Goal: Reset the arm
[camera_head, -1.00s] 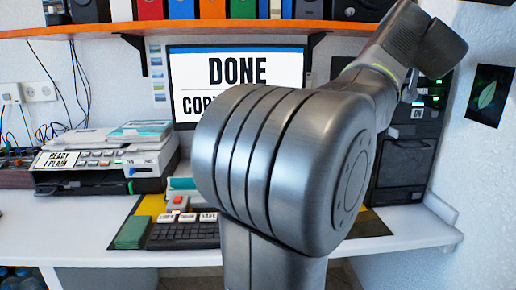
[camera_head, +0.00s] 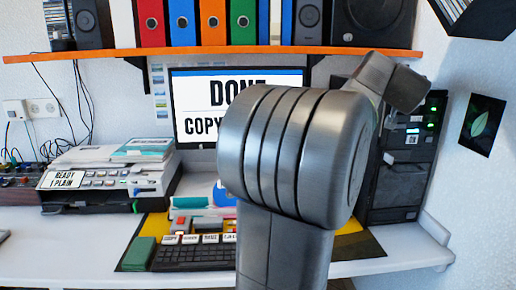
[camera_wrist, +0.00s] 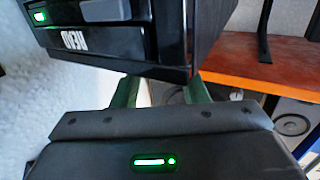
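My gripper (camera_wrist: 162,90) shows in the wrist view. In the head view my large grey arm links fill the centre and right of the picture, and my gripper is not seen there. My arm hides part of the screen (camera_head: 190,95) that reads "DONE" and part of the desk.
A printer (camera_head: 110,180) stands left on the white desk (camera_head: 70,240). A black tower (camera_head: 400,180) stands right of my arm. A keyboard (camera_head: 190,258) lies in front, with a blue disc (camera_head: 222,195) behind. An orange shelf (camera_head: 200,51) holds binders and speakers.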

